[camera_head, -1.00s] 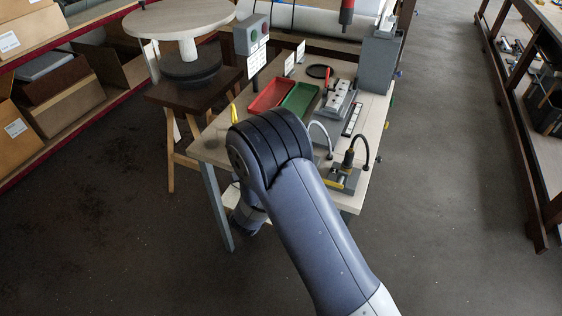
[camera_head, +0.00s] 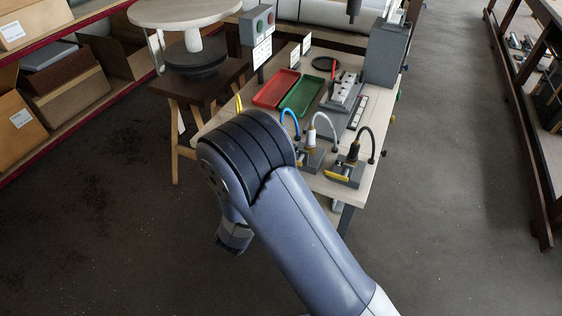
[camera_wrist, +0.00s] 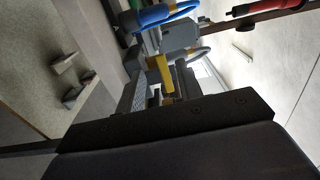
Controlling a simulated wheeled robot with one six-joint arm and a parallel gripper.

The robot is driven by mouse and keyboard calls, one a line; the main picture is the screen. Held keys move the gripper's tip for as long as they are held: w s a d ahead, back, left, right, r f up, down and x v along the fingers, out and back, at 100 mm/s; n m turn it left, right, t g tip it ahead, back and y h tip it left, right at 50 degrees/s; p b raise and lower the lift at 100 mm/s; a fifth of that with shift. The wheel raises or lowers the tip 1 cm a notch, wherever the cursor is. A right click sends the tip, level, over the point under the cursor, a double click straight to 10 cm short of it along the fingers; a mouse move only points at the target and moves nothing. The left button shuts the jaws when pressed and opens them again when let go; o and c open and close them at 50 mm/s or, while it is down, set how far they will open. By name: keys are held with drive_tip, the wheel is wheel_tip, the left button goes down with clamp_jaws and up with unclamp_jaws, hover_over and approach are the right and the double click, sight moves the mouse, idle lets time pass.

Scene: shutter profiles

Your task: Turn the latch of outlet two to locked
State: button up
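Outlets with curved hoses stand along the table's near edge in the head view: one with a blue hose (camera_head: 291,122), a middle one with a white hose (camera_head: 313,130) and one with a black hose (camera_head: 355,150). I see no readable number on them. A yellow latch handle (camera_head: 337,177) shows at the black-hose outlet; the middle outlet's latch is not clear. My gripper (camera_head: 235,238) hangs off the table's near left side, apart from the outlets. In the wrist view my gripper (camera_wrist: 160,92) seems open, with a yellow part (camera_wrist: 160,75) beyond it and a blue connector (camera_wrist: 158,15) farther up.
The table (camera_head: 225,118) holds a red tray (camera_head: 275,88), a green tray (camera_head: 302,95) and a grey box (camera_head: 385,52). A round-topped stand (camera_head: 185,12) is at the back left. A shelf with cartons (camera_head: 65,85) lines the left.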

drive_tip(key=shift+v, duration=1.5)
drive_tip(key=p+x, duration=0.1)
drive_tip(key=x, duration=1)
